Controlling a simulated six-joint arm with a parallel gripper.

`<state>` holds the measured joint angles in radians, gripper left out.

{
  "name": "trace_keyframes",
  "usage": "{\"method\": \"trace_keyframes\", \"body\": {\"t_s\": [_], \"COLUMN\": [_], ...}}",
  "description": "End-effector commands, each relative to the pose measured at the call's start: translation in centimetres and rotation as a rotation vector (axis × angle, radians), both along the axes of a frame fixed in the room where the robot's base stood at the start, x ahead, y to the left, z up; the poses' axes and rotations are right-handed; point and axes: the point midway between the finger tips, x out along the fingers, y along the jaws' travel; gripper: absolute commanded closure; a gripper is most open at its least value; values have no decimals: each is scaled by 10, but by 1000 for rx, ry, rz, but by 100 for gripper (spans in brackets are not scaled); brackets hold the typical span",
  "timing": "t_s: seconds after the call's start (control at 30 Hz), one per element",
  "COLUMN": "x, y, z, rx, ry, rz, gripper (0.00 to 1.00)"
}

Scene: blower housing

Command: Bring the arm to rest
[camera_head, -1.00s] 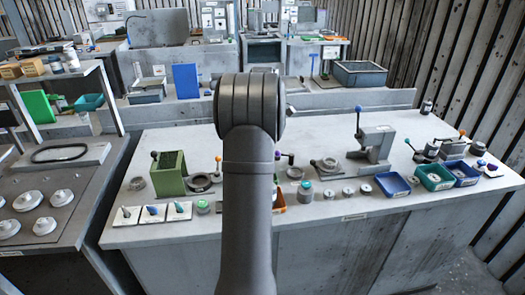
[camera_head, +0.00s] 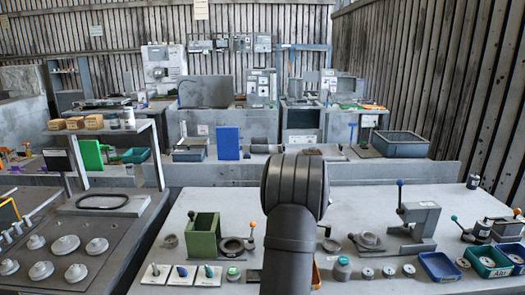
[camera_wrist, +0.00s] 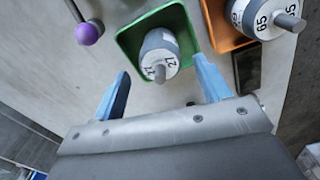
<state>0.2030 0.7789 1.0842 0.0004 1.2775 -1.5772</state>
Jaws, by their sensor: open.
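In the wrist view my gripper (camera_wrist: 162,95) is open, with its two blue fingers spread apart and nothing between them. Just beyond the fingertips is a green bin (camera_wrist: 130,42) holding a grey and white cylinder (camera_wrist: 160,52) marked 27. In the head view my own dark arm rises at the lower middle and hides part of the workbench (camera_head: 345,274); the gripper itself does not show there. I cannot tell the gripper's exact height above the bench.
An orange bin (camera_wrist: 217,32) with a cylinder (camera_wrist: 262,14) marked 65 and a purple ball knob (camera_wrist: 88,33) are near the fingers. The bench carries a green block (camera_head: 202,238), a grey press (camera_head: 414,228) and a blue tray (camera_head: 438,268). A side table (camera_head: 60,240) stands left.

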Motion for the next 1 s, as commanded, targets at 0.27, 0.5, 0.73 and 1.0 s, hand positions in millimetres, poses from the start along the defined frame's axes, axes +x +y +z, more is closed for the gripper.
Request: {"method": "trace_keyframes", "body": {"t_s": [0.27, 0.5, 0.73, 1.0], "x": [0, 0, 0, 0], "y": [0, 0, 0, 0], "z": [-51, -19, -14, -17], "rx": [0, 0, 0, 0], "ry": [2, -1, 0, 1], "rz": [0, 0, 0, 0], "gripper": [30, 30, 30, 30]}}
